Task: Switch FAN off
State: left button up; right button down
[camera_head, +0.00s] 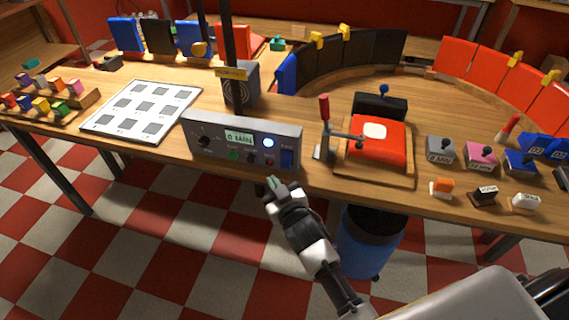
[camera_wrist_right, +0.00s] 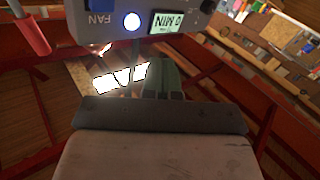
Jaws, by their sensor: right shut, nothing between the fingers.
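The grey control panel (camera_head: 215,138) stands at the front edge of the wooden table. It has a lit display (camera_head: 240,138), a glowing white-blue lamp (camera_head: 268,142), and a blue switch (camera_head: 287,158) at its right end. In the right wrist view, which shows the panel upside down, the blue switch (camera_wrist_right: 92,5) has the label FAN (camera_wrist_right: 100,19) beside it. Whether the switch is up or down I cannot tell. My right gripper (camera_head: 272,184) is shut and empty, in front of and below the panel, apart from the switch. Its fingers show in the wrist view (camera_wrist_right: 162,78). My left gripper is out of view.
A red-handled lever (camera_head: 324,108) and a red device (camera_head: 376,138) on a wooden base stand right of the panel. A blue bin (camera_head: 362,250) is under the table. A white grid board (camera_head: 143,110) lies left. Floor space in front is clear.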

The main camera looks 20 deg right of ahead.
aim_at(282, 160)
jog(key=shift+w, duration=0.1)
dwell(0.3)
jog(key=w+d+f+b, duration=0.3)
jog(key=w+d+b, duration=0.1)
jog(key=w+b, duration=0.1)
jog(key=shift+w+d+f, duration=0.25)
jog(key=shift+w, duration=0.5)
dwell(1.7)
jog(key=shift+w+d+f, duration=0.2)
jog(key=shift+w+d, duration=0.05)
jog(key=shift+w, duration=0.1)
jog(key=shift+w+d+f+b, duration=0.2)
jog(key=shift+w+d+b, duration=0.05)
jog(key=shift+w+b, duration=0.15)
dwell(0.7)
jog(key=shift+d, duration=0.25)
dwell(0.8)
